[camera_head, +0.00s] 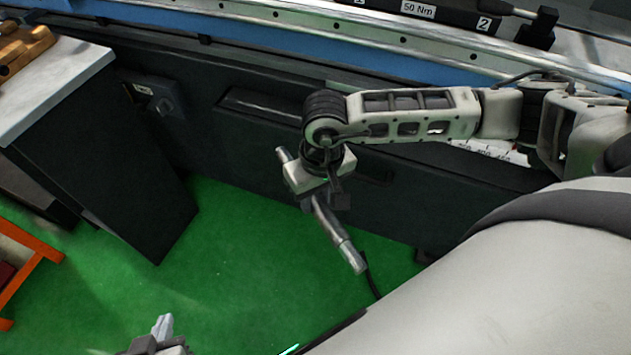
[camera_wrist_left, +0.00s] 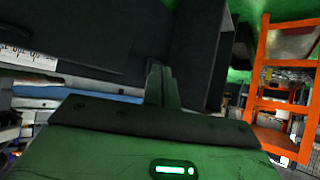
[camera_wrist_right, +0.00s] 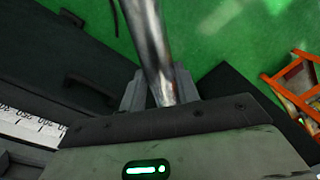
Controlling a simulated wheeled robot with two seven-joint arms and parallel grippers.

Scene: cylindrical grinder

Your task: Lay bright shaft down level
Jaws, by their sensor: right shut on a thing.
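The bright shaft (camera_head: 340,238) is a shiny stepped metal bar. My right gripper (camera_head: 322,200) is shut on it near its middle, and in the head view it slants from upper left to lower right above the green floor. In the right wrist view the shaft (camera_wrist_right: 149,45) stands between the fingers and runs out of the top of the picture. My left gripper (camera_head: 163,325) shows only at the bottom edge of the head view. In the left wrist view its fingers (camera_wrist_left: 160,80) are together with nothing between them.
The dark machine front (camera_head: 240,130) lies close behind the shaft. A dark cabinet with a pale top (camera_head: 60,85) stands at left, with wooden pieces (camera_head: 22,48) on it. An orange frame (camera_head: 30,262) stands at far left. The green floor (camera_head: 235,270) between is clear.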

